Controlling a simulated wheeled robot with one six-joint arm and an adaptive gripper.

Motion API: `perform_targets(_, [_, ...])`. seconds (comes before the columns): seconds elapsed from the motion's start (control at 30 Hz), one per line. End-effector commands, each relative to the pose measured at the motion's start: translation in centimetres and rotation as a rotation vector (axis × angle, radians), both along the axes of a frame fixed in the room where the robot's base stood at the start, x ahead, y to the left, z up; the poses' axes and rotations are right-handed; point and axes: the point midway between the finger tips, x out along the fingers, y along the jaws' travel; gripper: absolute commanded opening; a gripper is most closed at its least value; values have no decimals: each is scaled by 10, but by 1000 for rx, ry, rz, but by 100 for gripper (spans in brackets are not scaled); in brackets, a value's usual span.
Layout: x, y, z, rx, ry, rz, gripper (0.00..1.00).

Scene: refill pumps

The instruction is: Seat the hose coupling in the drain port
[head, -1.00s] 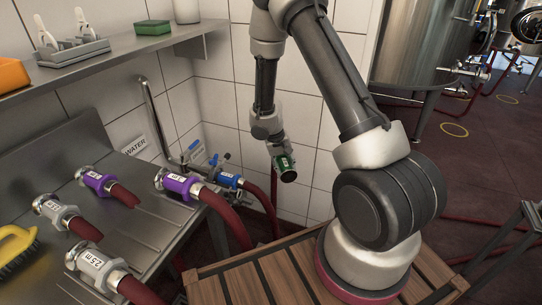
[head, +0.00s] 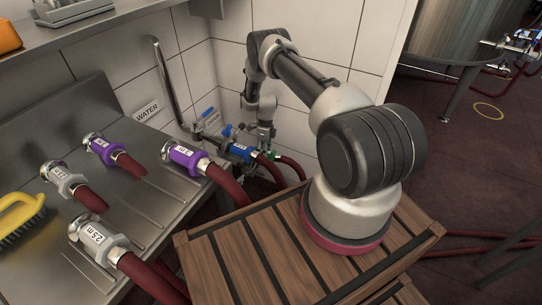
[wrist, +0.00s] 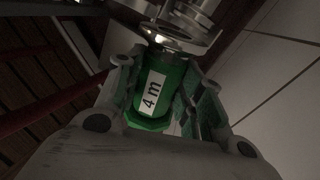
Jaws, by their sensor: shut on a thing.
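My gripper (wrist: 157,82) is shut on a green hose coupling (wrist: 162,95) labelled "4 m", one finger on each side. In the head view my gripper (head: 264,134) is low at the back wall, with a little of the green coupling (head: 274,155) showing below it. The coupling's bright metal end (wrist: 160,40) faces a metal fitting (wrist: 196,14) at the top of the wrist view, possibly the drain port. They overlap there; I cannot tell whether they are seated. In the head view, my gripper hides the place where they meet.
A blue coupling (head: 240,151) with a red hose is just left of my gripper, near blue-handled valves (head: 208,114). Purple couplings (head: 185,157) and grey couplings (head: 95,236) lie on the steel counter (head: 60,128). A wooden slatted top (head: 230,255) is in front.

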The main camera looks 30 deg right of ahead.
Motion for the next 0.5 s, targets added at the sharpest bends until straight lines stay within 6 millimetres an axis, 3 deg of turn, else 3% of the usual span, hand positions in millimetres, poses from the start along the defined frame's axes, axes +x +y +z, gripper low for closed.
perform_targets(0.2, [-2,4,1,-1,1,-179,0])
perform_targets(0.5, [-2,4,-16,-3,1,-199,0])
